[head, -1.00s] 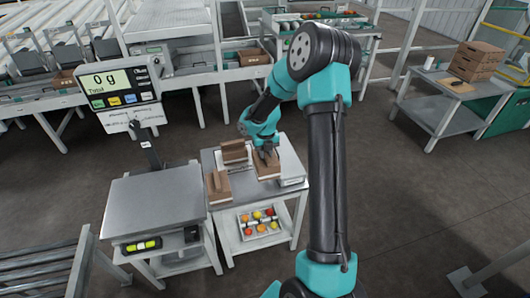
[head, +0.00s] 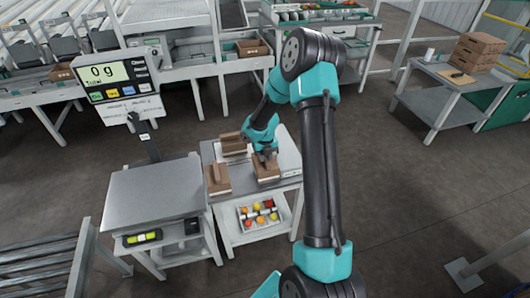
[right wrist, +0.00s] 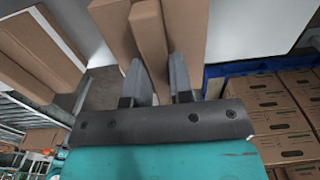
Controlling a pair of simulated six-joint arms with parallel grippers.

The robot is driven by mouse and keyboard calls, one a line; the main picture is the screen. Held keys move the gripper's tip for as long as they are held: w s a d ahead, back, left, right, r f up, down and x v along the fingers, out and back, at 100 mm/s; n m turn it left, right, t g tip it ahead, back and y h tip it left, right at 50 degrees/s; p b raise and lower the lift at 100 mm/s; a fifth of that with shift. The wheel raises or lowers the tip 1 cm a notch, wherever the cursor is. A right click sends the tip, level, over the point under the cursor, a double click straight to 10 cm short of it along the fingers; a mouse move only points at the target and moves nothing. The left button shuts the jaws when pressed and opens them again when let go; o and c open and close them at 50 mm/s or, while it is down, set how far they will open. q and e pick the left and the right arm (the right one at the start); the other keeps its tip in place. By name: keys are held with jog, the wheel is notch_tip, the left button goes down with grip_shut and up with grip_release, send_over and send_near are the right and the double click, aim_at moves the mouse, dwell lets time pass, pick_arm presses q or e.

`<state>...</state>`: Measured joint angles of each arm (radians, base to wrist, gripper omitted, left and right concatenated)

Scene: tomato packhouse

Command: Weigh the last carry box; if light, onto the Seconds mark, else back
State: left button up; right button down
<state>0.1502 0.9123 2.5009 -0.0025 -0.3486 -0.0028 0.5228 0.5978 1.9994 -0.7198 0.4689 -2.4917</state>
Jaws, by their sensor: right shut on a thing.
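My right gripper (head: 266,155) is shut on the raised handle of a brown carry box (head: 267,173) over the right part of the small side table. The right wrist view shows both fingers (right wrist: 158,84) on either side of the cardboard handle (right wrist: 150,45). I cannot tell whether the box is clear of the tabletop. A second carry box (head: 217,181) stands at the table's front left, and a third (head: 232,144) at the back. The scale's plate (head: 155,192) is empty and its display (head: 104,73) reads 0 g. My left gripper is out of view.
A tray of tomatoes (head: 258,216) sits on the lower shelf of the side table. The scale stands close against this table's left. A roller conveyor (head: 38,265) is at the front left. A bench with stacked boxes (head: 477,52) stands at the far right.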

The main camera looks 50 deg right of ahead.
jog(key=shift+f, duration=0.8)
jog(key=shift+f, duration=0.25)
dwell(0.4)
jog(key=c, duration=0.9)
grip_release()
jog(key=shift+c, duration=0.6)
jog(key=shift+c, duration=1.1)
jog(key=shift+r, duration=0.1)
jog(key=shift+r, duration=3.4)
jog(key=shift+a+f, duration=0.1)
